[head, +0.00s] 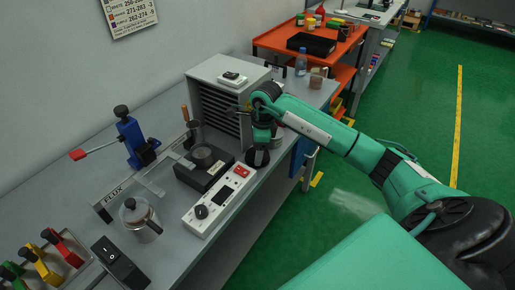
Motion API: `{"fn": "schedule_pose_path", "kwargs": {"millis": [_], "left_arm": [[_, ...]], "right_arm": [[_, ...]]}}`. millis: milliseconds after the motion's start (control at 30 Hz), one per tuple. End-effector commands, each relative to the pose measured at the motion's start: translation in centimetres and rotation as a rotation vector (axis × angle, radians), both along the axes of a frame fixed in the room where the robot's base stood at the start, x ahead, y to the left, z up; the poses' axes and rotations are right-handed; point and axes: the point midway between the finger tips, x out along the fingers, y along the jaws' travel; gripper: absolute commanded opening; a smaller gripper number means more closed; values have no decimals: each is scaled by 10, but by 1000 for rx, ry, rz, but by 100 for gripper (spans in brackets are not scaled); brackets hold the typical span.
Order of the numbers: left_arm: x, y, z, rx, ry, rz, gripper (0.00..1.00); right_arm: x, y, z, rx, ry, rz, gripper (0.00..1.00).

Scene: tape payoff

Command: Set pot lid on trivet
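A small metal pot (143,223) stands on the grey bench in front of the FLUX sign, with a round metal lid (131,205) with a dark knob on its top. My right arm reaches in from the right to the bench's right part. Its gripper (257,157) is a dark shape low over the bench edge, right of the white control box; its fingers are too small and dark to read. I cannot pick out a trivet for certain. My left gripper is out of view.
A grey slatted cabinet (213,95) stands behind. A blue stand with a red handle (130,138) and coloured clamps (62,248) are at left.

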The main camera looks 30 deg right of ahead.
Motion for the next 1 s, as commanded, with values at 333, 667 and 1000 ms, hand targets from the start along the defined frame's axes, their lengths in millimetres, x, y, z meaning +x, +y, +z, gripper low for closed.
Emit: {"fn": "schedule_pose_path", "kwargs": {"millis": [333, 667, 1000], "left_arm": [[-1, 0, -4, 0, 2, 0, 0], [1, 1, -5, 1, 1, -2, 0], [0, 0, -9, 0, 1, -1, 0]], "right_arm": [[0, -1, -1, 0, -1, 0, 45], [0, 0, -2, 0, -1, 0, 45], [0, 0, -7, 0, 0, 0, 45]]}}
